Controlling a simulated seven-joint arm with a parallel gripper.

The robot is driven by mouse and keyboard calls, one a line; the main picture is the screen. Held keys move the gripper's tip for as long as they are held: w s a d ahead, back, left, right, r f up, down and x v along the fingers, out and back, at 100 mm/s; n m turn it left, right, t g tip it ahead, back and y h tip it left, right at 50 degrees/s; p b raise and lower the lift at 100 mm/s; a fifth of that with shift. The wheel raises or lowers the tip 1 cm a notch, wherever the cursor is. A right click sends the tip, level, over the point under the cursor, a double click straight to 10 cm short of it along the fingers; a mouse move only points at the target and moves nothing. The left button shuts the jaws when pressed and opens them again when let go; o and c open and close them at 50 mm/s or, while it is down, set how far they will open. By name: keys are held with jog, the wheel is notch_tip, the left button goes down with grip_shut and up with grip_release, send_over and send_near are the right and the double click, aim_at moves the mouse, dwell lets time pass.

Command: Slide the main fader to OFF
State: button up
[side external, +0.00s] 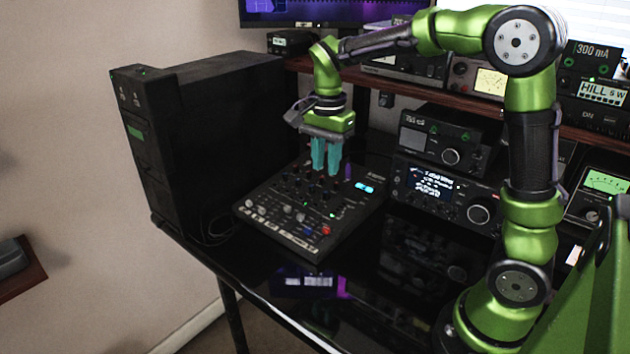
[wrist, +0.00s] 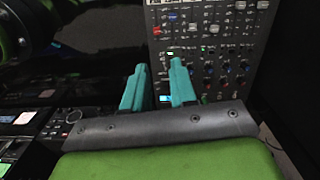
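The mixer (side external: 345,222) lies on the black desk, its knobs and fader caps facing up; it also shows in the wrist view (wrist: 215,50). Pale caps and one red cap (side external: 326,231) sit along its front part; the red cap also shows in the wrist view (wrist: 157,31). Labels are too small to read, so I cannot tell for sure which cap is the main fader. My gripper (side external: 326,172) points down over the mixer's back part. Its teal fingers (wrist: 158,72) stand apart with an empty gap between them. Whether they touch the mixer is unclear.
A tall black tower case (side external: 205,140) stands left of the mixer. Radio units (side external: 440,195) stand to its right and behind, under a wooden shelf (side external: 400,90). The glossy desk (side external: 330,285) is clear in front of the mixer.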

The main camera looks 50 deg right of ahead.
aim_at(326, 228)
jog(key=shift+m, duration=0.6)
jog(key=f, duration=1.6)
jog(key=shift+s+f, duration=0.2)
jog(key=shift+f, duration=0.05)
jog(key=shift+c, duration=0.2)
grip_shut()
